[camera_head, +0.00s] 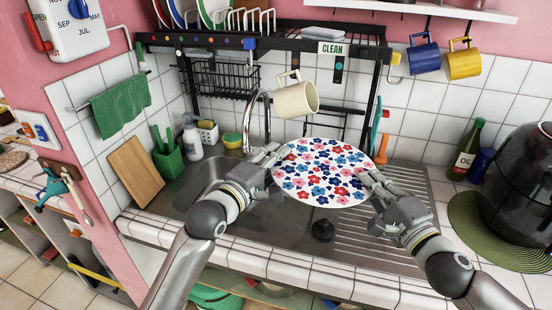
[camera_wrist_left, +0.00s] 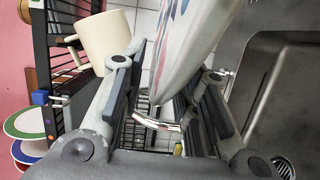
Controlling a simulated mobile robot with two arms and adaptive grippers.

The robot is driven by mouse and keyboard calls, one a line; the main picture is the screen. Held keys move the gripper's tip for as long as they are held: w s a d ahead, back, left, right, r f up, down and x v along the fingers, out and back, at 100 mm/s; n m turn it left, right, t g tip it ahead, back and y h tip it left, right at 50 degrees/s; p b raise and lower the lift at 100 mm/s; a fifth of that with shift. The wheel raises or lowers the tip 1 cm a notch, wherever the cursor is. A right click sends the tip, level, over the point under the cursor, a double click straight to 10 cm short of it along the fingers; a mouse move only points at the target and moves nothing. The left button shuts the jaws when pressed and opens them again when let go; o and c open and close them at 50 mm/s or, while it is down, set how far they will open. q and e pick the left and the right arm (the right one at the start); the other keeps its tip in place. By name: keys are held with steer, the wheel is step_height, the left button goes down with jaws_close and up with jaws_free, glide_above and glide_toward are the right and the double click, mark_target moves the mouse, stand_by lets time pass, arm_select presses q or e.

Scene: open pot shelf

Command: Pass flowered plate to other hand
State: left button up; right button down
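The flowered plate (camera_head: 322,170), white with red, blue and pink flowers, is held tilted above the sink and drainboard. My right gripper (camera_head: 370,182) is at the plate's right edge and looks shut on it. My left gripper (camera_head: 272,158) is at the plate's left edge. In the left wrist view, the plate (camera_wrist_left: 178,60) reaches in between the fingers of my left gripper (camera_wrist_left: 165,95), which stand apart with visible gaps, so it looks open around the rim. The fingertips on the plate's underside are partly hidden.
A cream mug (camera_head: 295,98) hangs from the black dish rack (camera_head: 290,38) just above the plate. The faucet (camera_head: 250,115) stands behind my left gripper. A dark pot (camera_head: 520,190) and a green bottle (camera_head: 467,150) stand at the right. A cutting board (camera_head: 136,172) leans at left.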

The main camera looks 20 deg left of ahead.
arm_select(q)
steer(key=shift+w, duration=0.2)
arm_select(e)
steer(key=shift+r, duration=0.1)
arm_select(q)
jaws_close()
arm_select(e)
steer(key=shift+r, duration=0.1)
steer(key=c, duration=1.6)
jaws_free()
steer(key=shift+o, duration=0.2)
arm_select(q)
steer(key=shift+r, duration=0.1)
arm_select(e)
steer(key=shift+s+d, duration=0.1)
